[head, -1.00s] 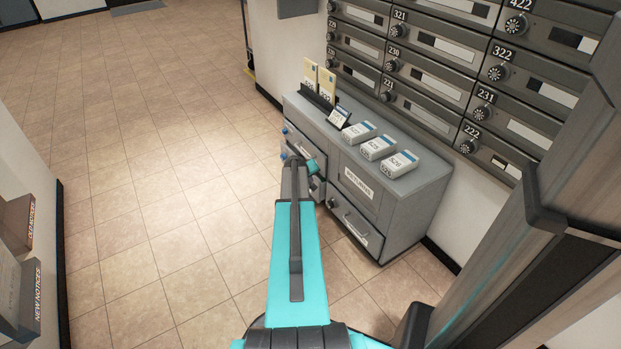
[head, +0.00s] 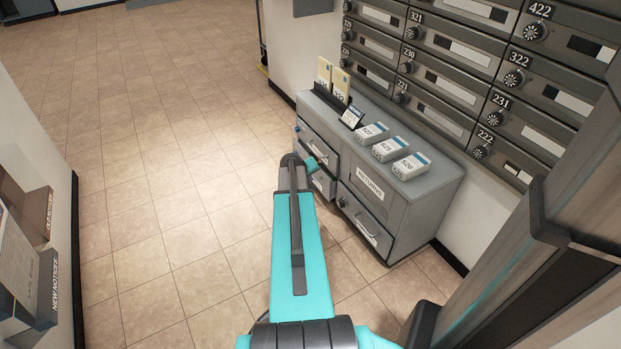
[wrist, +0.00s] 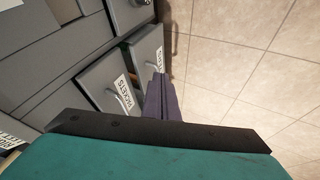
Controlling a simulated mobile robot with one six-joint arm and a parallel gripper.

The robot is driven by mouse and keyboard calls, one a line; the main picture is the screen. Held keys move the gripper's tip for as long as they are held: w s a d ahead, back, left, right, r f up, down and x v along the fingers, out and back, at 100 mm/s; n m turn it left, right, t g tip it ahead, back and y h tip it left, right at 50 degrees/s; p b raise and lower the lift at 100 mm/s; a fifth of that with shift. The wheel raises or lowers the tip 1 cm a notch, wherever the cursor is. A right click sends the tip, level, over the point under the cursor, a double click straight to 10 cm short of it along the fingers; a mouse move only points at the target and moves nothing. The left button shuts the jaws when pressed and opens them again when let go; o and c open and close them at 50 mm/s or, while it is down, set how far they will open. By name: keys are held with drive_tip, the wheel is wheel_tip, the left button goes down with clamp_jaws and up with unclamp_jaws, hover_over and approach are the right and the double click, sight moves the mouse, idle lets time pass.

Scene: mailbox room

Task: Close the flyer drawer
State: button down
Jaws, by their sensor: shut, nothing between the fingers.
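The grey cabinet (head: 425,198) stands against the wall under the mailboxes. Its left part has a column of drawers, partly hidden by my arm in the head view. The wrist view shows two labelled drawer fronts side by side, a nearer one (wrist: 108,84) and a farther one (wrist: 149,56). The farther one stands out, with brown and green contents showing behind its front. I cannot read for sure which is the flyer drawer. My gripper (wrist: 158,82) is shut and empty, its dark fingers beside these fronts; I cannot tell whether they touch.
Labelled white boxes (head: 389,149) and yellow cards (head: 331,78) stand on the cabinet top. A drawer with a handle (head: 366,223) sits low on the right, under the returns label. A notice rack (head: 30,265) is at the left wall. The tiled floor (head: 160,180) between is clear.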

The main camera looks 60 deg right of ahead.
drive_tip(key=shift+p+v, duration=0.3)
drive_tip(key=shift+v, duration=1.15)
drive_tip(key=c, duration=2.5)
unclamp_jaws()
drive_tip(key=o, duration=0.4)
drive_tip(key=shift+o, duration=1.3)
drive_tip(key=shift+w+a+f, duration=0.2)
drive_tip(key=shift+a, duration=0.1)
drive_tip(key=w+a+f+n+y, duration=0.1)
drive_tip(key=w+a+f+y, duration=0.3)
drive_tip(key=a, duration=0.8)
drive_tip(key=w+a+f+n+h, duration=0.1)
drive_tip(key=w+a+f, duration=0.1)
drive_tip(key=a+f, duration=0.65)
drive_tip(key=w+a+f+n+y, duration=0.2)
drive_tip(key=a+f, duration=0.1)
drive_tip(key=a, duration=1.1)
drive_tip(key=s+a+f+n+g, duration=0.1)
drive_tip(key=s+a, duration=0.4)
drive_tip(key=a, duration=0.5)
drive_tip(key=s+a+f+n+g+y, duration=0.1)
drive_tip(key=s+a+f+g, duration=0.1)
drive_tip(key=s+a, duration=0.4)
drive_tip(key=s+a+f+n+g+y, duration=0.1)
drive_tip(key=s+a, duration=0.4)
drive_tip(key=a, duration=1)
wheel_tip(320, 180, down, 2)
drive_tip(key=shift+s+f+n+g, duration=0.1)
drive_tip(key=shift+s+n+g, duration=0.25)
drive_tip(key=shift+g, duration=0.45)
